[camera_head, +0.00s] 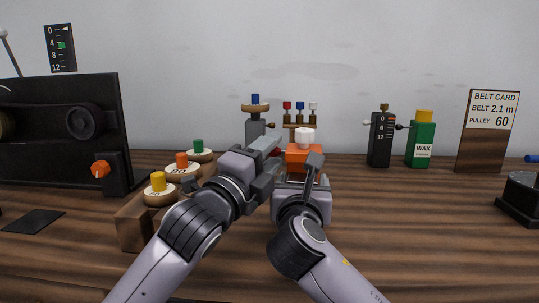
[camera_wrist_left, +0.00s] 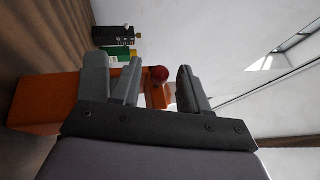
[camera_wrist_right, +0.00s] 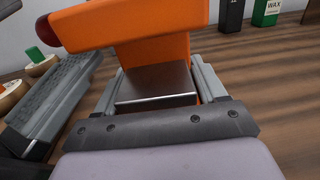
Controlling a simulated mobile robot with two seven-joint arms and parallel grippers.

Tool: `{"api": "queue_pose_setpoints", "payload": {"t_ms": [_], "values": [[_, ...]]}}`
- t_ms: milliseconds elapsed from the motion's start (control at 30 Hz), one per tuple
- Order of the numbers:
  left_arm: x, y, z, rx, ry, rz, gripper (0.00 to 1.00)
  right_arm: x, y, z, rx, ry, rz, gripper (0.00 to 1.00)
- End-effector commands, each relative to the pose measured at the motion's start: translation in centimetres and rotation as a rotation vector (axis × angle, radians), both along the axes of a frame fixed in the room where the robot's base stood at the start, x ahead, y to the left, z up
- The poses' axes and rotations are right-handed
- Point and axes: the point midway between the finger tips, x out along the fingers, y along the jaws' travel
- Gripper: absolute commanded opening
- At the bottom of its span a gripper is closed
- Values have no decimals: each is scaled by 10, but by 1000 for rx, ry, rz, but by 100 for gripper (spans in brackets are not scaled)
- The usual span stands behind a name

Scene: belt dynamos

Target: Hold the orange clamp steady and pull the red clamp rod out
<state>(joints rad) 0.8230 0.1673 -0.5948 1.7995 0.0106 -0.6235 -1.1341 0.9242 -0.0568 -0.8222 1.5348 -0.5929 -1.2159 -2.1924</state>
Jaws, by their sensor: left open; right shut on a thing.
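The orange clamp (camera_head: 303,157) stands in the middle of the bench, with a pale knob above it in the head view. My right gripper (camera_wrist_right: 156,82) is shut on the grey metal block below the orange body (camera_wrist_right: 150,30). The red rod end (camera_wrist_right: 48,34) sticks out at the clamp's left side in the right wrist view. My left gripper (camera_wrist_left: 159,72) is open, and the red rod end (camera_wrist_left: 160,73) shows between its fingers without visible contact. The rest of the rod is hidden by the clamp and fingers.
A wooden rack with yellow (camera_head: 158,182), orange and green-knobbed spools stands left of my arms. A dark machine (camera_head: 60,130) is at far left. A grey post (camera_head: 255,130) stands behind the clamp. A dark gauge box (camera_head: 380,140) and green wax box (camera_head: 421,145) are right. The front-right bench is clear.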

Motion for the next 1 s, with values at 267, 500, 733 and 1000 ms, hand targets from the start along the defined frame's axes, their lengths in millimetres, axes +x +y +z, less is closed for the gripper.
{"api": "queue_pose_setpoints", "payload": {"t_ms": [267, 500, 733, 1000], "values": [[1, -1, 0, 0, 0, 0, 45, 0, 0, -5, -2, 10, 0, 9], [1, 0, 0, 0, 0, 0, 0, 0, 0, -5, -2, 10, 0, 9], [2, 8, 0, 1, -2, 1, 0, 0, 0, -5, -1, 10, 0, 9], [3, 25, 0, 0, 0, 1, 0, 0, 0, -5, 0, 11, -2, 9]]}}
